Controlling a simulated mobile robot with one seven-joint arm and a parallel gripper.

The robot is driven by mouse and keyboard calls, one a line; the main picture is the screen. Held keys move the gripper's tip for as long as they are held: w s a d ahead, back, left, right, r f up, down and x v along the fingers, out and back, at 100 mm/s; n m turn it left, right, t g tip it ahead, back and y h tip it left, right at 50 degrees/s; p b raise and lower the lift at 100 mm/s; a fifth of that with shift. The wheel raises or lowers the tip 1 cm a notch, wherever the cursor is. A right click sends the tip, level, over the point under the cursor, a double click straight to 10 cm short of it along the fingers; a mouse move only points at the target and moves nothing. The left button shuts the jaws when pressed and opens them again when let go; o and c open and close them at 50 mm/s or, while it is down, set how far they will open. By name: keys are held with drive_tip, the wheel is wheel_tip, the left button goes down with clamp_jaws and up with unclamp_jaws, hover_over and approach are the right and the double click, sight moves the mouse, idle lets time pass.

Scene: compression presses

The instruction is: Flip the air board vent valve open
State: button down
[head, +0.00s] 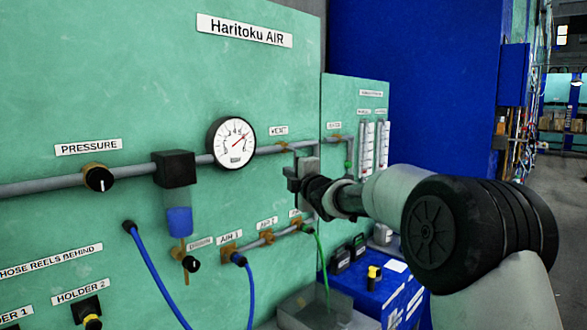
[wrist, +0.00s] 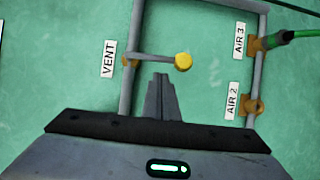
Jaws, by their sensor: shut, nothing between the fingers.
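The vent valve shows in the wrist view as a thin grey lever with a round yellow knob (wrist: 183,61), sticking out sideways from a brass fitting on the pipe beside the VENT label (wrist: 109,59). My gripper (wrist: 160,78) is shut and empty, its fingertips just below the lever in that picture. I cannot tell whether they touch the lever. In the head view my gripper (head: 291,178) is at the green board under the VENT label (head: 279,131), and my arm and gripper hide the valve lever.
A pressure gauge (head: 231,142) and a grey pipe (head: 50,186) run left of my gripper. AIR 2 (wrist: 232,100) and AIR 3 (wrist: 240,41) outlets sit on a parallel pipe, with a green hose (wrist: 296,36) at AIR 3. A blue cart (head: 366,290) stands below my arm.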

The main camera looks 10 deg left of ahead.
drive_tip(key=shift+w+d, duration=0.4)
drive_tip(key=shift+d, duration=0.05)
drive_tip(key=shift+f, duration=0.15)
drive_tip(key=shift+w+n+b, duration=0.1)
drive_tip(key=shift+n+b, duration=0.2)
drive_tip(key=shift+b, duration=0.4)
